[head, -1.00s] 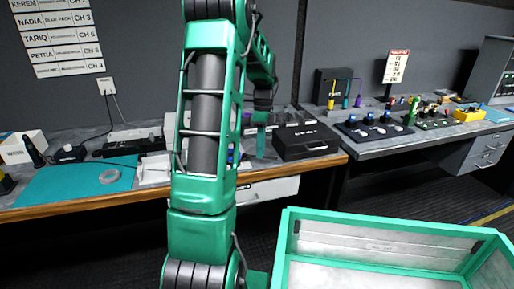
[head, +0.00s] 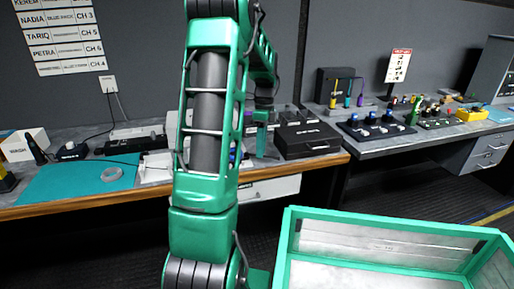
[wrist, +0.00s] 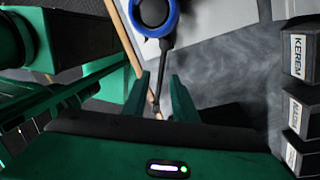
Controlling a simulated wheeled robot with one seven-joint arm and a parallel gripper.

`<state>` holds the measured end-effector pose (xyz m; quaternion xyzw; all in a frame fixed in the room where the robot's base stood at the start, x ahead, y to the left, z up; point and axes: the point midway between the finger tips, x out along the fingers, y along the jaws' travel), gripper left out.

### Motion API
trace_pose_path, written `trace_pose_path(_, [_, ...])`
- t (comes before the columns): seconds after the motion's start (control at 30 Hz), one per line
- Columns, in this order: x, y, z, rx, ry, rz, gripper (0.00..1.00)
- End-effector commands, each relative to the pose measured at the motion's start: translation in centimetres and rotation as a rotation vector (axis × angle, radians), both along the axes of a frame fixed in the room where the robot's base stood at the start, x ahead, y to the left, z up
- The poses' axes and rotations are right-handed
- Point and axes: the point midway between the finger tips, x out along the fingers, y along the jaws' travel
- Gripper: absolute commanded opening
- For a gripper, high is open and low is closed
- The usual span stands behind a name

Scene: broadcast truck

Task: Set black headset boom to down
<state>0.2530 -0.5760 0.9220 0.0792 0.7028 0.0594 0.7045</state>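The black headset earcup with a blue ring (wrist: 153,12) is at the top of the wrist view. Its thin black boom (wrist: 164,62) runs from the earcup down toward my gripper (wrist: 162,92). The boom's tip end lies between the two green fingers, with gaps visible beside it. The fingers are apart; I see no clear grip on the boom. In the head view, a bit of blue (head: 234,156) beside my arm appears to be the headset, mostly hidden behind the arm.
Name-labelled black blocks (wrist: 298,56) stand at the right in the wrist view. In the head view, a black case (head: 306,139) sits right of my arm on the bench, and a teal mat (head: 68,184) lies left. A green-rimmed bin (head: 385,226) is in front.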

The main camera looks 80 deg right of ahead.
Motion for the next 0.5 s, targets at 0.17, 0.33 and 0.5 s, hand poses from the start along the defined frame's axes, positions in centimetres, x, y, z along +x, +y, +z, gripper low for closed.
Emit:
trace_pose_path(0.17, [0.0, -0.4, 1.8, -0.003, 0.0, 0.0, 0.26])
trace_pose_path(0.33, [0.1, -1.1, 4.9, -0.005, 0.0, 0.0, 0.26])
trace_pose_path(0.5, [0.2, -1.6, 7.9, -0.005, 0.001, 0.0, 0.26])
